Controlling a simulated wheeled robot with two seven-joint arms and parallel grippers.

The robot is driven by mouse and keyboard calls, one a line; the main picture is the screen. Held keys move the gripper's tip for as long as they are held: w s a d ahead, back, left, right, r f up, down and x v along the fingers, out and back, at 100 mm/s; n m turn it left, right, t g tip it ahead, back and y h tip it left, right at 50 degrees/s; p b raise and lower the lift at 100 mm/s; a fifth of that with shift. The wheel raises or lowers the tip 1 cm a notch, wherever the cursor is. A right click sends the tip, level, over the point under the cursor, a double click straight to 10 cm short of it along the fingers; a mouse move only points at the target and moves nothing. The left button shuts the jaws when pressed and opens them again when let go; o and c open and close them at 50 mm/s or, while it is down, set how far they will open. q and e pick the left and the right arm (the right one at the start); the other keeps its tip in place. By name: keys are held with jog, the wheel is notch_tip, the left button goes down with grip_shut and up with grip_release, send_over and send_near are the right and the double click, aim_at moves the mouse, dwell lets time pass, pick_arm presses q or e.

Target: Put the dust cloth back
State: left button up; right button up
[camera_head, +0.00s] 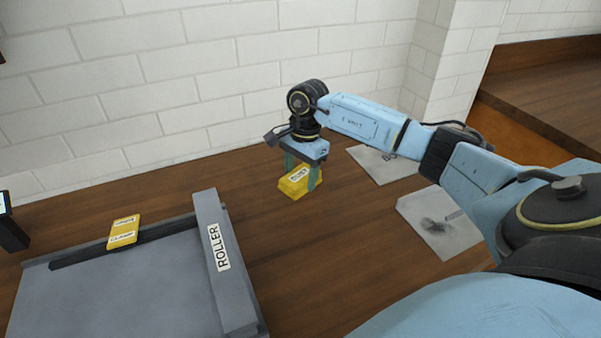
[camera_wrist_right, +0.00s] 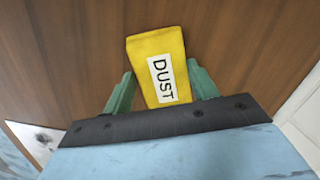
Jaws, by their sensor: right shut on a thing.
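The dust cloth (camera_head: 294,184) is a yellow folded block with a white DUST label. It is between the green fingers of my right gripper (camera_head: 303,176), near the wooden surface to the right of the roller. I cannot tell whether it touches the surface. In the right wrist view the dust cloth (camera_wrist_right: 155,55) sticks out beyond the fingers of my right gripper (camera_wrist_right: 163,90), which are shut on its sides. My left gripper is not in view.
A grey tray-like unit (camera_head: 110,290) with a ROLLER bar (camera_head: 222,265) stands at left. Another yellow labelled piece (camera_head: 123,232) rests on its back edge. Two pale sheets (camera_head: 385,168) (camera_head: 440,235) lie at right under my arm. A white brick wall (camera_head: 200,90) is behind.

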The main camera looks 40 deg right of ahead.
aim_at(305, 173)
jog(key=o, duration=0.9)
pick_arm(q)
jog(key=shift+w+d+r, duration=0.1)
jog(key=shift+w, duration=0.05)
pick_arm(e)
jog(key=shift+o, duration=0.2)
jog(key=shift+r, duration=0.4)
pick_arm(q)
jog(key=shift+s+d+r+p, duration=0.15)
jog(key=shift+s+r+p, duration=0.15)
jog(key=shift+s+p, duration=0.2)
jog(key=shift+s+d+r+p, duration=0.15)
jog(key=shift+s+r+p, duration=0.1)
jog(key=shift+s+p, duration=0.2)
pick_arm(e)
notch_tip(305, 173, up, 11)
jog(key=d, duration=0.1)
jog(key=shift+d+r, duration=0.15)
jog(key=shift+d, duration=0.05)
